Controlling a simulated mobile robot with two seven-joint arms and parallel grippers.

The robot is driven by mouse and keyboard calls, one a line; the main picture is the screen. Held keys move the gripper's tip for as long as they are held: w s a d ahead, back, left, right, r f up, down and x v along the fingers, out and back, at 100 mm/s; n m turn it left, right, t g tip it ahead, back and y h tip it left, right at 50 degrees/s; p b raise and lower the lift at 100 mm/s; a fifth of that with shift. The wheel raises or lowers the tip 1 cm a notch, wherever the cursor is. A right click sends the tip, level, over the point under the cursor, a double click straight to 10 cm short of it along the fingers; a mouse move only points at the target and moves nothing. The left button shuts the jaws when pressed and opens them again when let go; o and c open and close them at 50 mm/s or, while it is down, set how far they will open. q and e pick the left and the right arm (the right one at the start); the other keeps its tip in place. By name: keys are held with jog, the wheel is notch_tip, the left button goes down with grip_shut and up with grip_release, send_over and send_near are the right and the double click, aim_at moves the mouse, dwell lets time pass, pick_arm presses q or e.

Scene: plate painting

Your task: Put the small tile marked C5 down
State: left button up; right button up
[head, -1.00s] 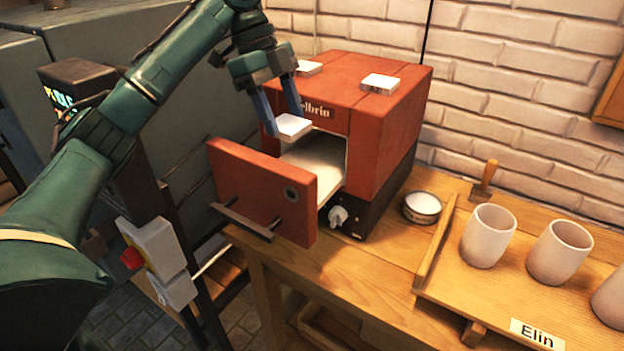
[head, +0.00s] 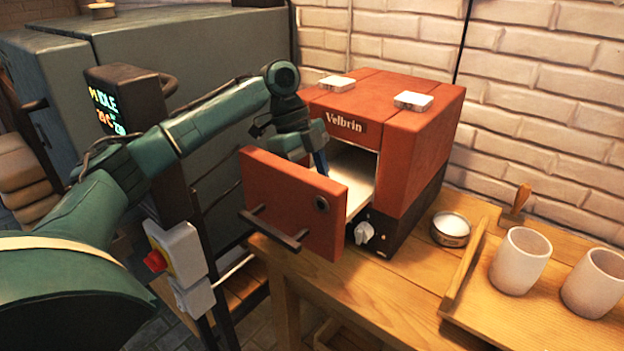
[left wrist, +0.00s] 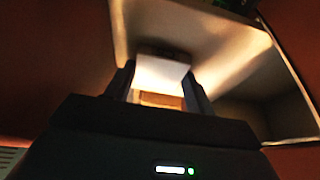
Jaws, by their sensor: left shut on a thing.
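My left gripper (head: 321,163) reaches into the mouth of the small red Velbrin kiln (head: 420,135), behind its open door (head: 285,205). The left wrist view shows its two dark fingers shut on a small pale tile (left wrist: 160,75), inside the kiln's pale chamber (left wrist: 235,68). The tile is hidden in the head view, and I cannot read a mark on it. Whether it touches the chamber floor I cannot tell. My right gripper is not in view.
Two white blocks (head: 337,83) (head: 413,101) lie on the kiln's top. The open door stands in front of the arm. To the right are a round tin (head: 451,229) and a wooden tray with pale cups (head: 520,260). A grey cabinet (head: 190,60) stands behind.

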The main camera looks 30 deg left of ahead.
pick_arm(q)
jog(key=o, duration=1)
jog(key=v, duration=0.7)
jog(key=shift+r, duration=0.35)
